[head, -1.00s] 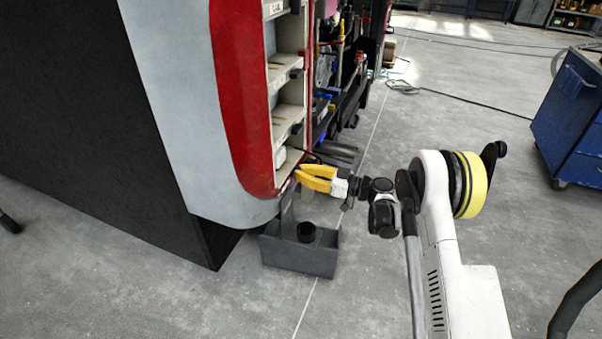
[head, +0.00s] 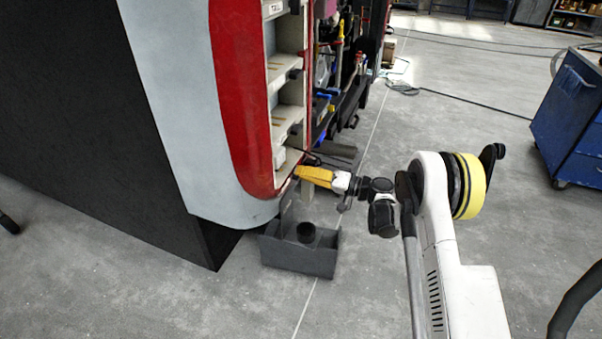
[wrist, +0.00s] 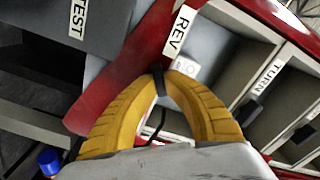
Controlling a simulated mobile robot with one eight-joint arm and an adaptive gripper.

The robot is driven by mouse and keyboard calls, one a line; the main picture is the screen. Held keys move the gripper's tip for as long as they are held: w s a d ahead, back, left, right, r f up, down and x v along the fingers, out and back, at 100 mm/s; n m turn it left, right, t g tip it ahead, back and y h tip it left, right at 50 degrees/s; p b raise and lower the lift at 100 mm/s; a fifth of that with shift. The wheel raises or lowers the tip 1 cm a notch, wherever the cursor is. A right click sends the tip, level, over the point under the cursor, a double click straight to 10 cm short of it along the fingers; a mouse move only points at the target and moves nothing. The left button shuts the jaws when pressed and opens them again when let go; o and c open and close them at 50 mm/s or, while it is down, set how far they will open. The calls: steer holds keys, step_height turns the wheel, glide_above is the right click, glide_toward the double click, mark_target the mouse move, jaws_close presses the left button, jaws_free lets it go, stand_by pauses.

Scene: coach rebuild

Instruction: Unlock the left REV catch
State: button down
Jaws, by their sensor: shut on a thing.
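My gripper (head: 300,172) is at the lower end of the coach's red-edged row of compartments in the head view. In the wrist view its yellow fingers (wrist: 160,76) come together on a small dark catch (wrist: 158,84), just below the white REV label (wrist: 181,31). The fingers are shut on this catch and hide most of it. Whether the catch is locked or released cannot be told. A dark strip hangs down between the fingers.
A TURN label (wrist: 262,82) and further dark catches lie to the right in the wrist view. A TEST label (wrist: 77,18) is at left. A grey open bin (head: 300,255) stands on the floor below my gripper.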

steer(key=m, duration=0.6)
steer(key=shift+f, duration=0.1)
steer(key=shift+m, duration=0.4)
stand_by(0.3)
steer(key=c, duration=1.5)
jaws_free()
steer(key=v, duration=1.2)
